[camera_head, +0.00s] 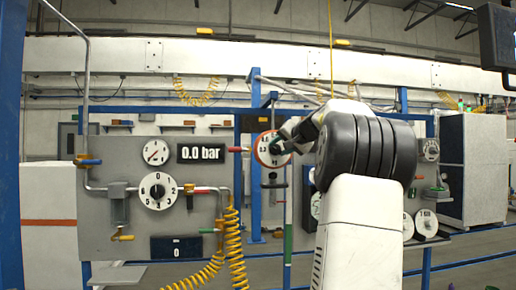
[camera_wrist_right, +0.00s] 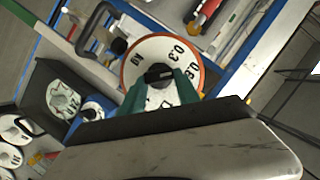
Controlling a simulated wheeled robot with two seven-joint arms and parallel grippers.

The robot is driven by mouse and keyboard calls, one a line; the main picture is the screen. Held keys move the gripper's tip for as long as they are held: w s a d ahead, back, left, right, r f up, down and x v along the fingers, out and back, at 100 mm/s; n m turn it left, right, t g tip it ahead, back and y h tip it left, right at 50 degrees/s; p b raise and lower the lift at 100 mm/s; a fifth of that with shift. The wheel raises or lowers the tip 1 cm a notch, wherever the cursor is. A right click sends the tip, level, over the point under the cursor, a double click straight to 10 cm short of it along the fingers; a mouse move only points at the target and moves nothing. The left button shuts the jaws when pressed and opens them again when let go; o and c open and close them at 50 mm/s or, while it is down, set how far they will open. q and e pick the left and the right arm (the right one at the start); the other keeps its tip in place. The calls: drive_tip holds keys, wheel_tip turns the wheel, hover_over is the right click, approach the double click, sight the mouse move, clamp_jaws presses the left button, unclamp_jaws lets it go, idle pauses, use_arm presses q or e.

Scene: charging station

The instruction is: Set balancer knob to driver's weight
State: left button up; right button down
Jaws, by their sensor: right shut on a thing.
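A round white dial with an orange-red rim (camera_head: 263,156) faces me at the middle of the head view. In the right wrist view the same dial (camera_wrist_right: 136,68) shows dark markings and a black knob (camera_wrist_right: 158,74) at its centre. My right gripper (camera_head: 284,145) is at the dial, and its green fingers (camera_wrist_right: 164,94) are shut on the black knob. The fingers and wrist hide part of the dial. The markings are partly covered and hard to read, so I cannot tell the exact setting. My left gripper is not in view.
A grey panel (camera_head: 210,240) at left carries a gauge (camera_head: 157,152), a "0.0 bar" display (camera_head: 203,153), a numbered dial (camera_head: 150,199) and a display reading 0 (camera_head: 176,248). A coiled yellow hose (camera_head: 234,250) hangs there. White discs (camera_head: 426,222) sit right of my arm.

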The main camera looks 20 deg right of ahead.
idle(0.3)
drive_tip(key=c, duration=0.9)
unclamp_jaws()
drive_tip(key=v, duration=0.8)
drive_tip(key=shift+f, duration=0.1)
